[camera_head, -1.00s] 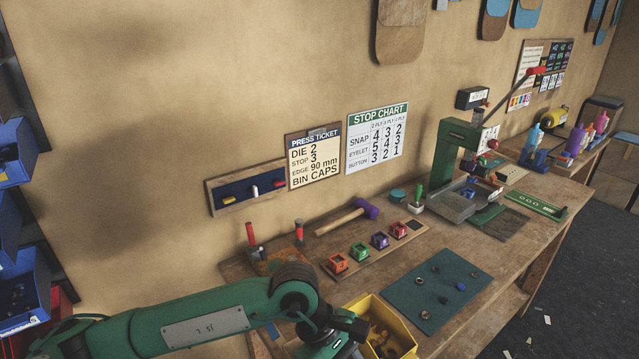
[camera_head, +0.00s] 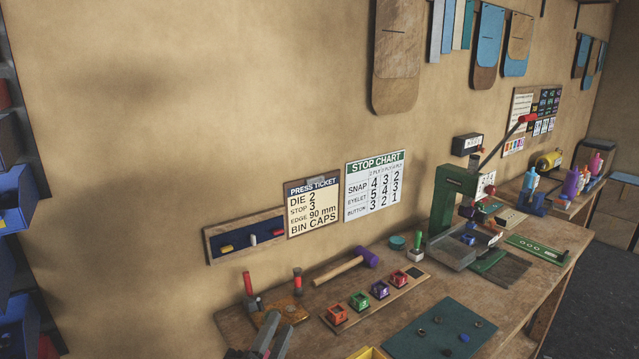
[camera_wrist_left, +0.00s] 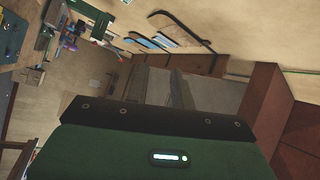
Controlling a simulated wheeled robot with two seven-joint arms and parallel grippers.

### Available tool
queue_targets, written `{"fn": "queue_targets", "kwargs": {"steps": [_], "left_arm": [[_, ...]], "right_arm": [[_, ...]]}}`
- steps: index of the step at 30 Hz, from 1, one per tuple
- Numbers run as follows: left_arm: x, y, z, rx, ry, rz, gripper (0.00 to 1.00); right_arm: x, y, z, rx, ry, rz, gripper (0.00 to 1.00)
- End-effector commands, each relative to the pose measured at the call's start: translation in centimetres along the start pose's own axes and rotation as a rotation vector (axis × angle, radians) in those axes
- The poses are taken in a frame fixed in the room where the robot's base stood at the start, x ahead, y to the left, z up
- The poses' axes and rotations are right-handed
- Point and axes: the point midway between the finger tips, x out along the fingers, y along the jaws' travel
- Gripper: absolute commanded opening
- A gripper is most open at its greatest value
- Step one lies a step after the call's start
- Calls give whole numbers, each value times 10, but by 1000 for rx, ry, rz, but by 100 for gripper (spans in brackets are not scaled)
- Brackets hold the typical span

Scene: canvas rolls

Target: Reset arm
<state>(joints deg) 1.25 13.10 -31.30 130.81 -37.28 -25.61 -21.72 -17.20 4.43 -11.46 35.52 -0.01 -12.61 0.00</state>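My left gripper (camera_head: 279,323) shows at the bottom edge of the head view, in front of the near end of the workbench (camera_head: 234,325). Its two grey fingers point up and stand a little apart, with nothing seen between them. In the left wrist view the green gripper body (camera_wrist_left: 165,155) fills the bottom, and the dark fingers (camera_wrist_left: 160,88) reach toward the wall with no object visible in them. The rest of my left arm is out of the head view. My right gripper is in neither view.
Red-handled tools (camera_head: 297,282), a purple-headed mallet (camera_head: 345,266) and a rack of coloured dies (camera_head: 377,294) stand near the gripper. A green press (camera_head: 448,210) is farther right. A teal mat (camera_head: 430,335) and a yellow bin (camera_head: 368,353) lie in front. Blue bins (camera_head: 14,205) hang left.

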Motion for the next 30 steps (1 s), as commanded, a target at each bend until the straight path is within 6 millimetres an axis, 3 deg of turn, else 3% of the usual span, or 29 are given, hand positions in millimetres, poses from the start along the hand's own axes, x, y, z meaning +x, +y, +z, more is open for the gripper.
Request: {"fn": "queue_targets", "kwargs": {"steps": [1,6,10,16,24,30], "left_arm": [[-15,13,28,-92,-119,59,24],[-82,60,105,-387,-517,250,24],[-153,96,141,-584,-812,390,24],[-247,127,157,-779,-1150,547,24],[-348,141,148,-935,-1491,707,24],[-346,191,175,-928,-1500,719,24]], "right_arm": [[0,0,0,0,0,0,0],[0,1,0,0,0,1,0],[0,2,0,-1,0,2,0],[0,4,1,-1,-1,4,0],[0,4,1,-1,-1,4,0],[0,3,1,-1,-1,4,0]]}}
